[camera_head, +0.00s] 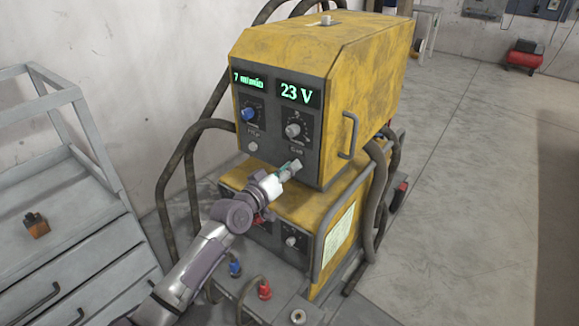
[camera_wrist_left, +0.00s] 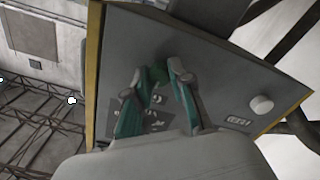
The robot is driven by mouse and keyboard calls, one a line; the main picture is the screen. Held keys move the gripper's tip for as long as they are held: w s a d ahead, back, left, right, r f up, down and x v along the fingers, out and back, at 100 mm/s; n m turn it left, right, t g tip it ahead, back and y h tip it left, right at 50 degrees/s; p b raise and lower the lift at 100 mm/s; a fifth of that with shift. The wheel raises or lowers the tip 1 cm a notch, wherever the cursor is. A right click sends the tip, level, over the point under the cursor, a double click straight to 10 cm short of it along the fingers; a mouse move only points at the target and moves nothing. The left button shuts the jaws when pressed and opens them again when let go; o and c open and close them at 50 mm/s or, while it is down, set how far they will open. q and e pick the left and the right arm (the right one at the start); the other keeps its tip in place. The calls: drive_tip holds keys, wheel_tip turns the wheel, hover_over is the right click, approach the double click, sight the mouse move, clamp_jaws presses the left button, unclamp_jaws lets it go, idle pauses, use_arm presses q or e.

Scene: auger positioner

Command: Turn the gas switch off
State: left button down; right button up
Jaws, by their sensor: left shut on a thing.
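The yellow upper machine (camera_head: 350,65) has a dark front panel with two green displays, one reading 23 V. My left gripper (camera_head: 292,166) reaches up to the lower right part of this panel. In the left wrist view its teal-padded fingers (camera_wrist_left: 156,75) are at the panel, their tips close together and shut on the gas switch. The switch itself is mostly hidden between the fingertips, so I cannot tell its position. Lettering on the panel shows between the fingers, partly covered. My right gripper is not in view.
The panel also holds a blue knob (camera_head: 248,113), a grey knob (camera_head: 293,130) and a small round button (camera_head: 253,146). A lower yellow unit (camera_head: 325,205) stands beneath, with thick hoses at both sides. A grey drawer cabinet (camera_head: 70,230) is at left.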

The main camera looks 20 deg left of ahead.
use_arm(q)
drive_tip(key=n+p, duration=0.2)
drive_tip(key=n, duration=0.8)
drive_tip(key=shift+f+n, duration=0.15)
drive_tip(key=shift+n, duration=0.15)
idle(0.5)
drive_tip(key=c, duration=1)
unclamp_jaws()
drive_tip(key=shift+a, duration=0.1)
drive_tip(key=v, duration=1.2)
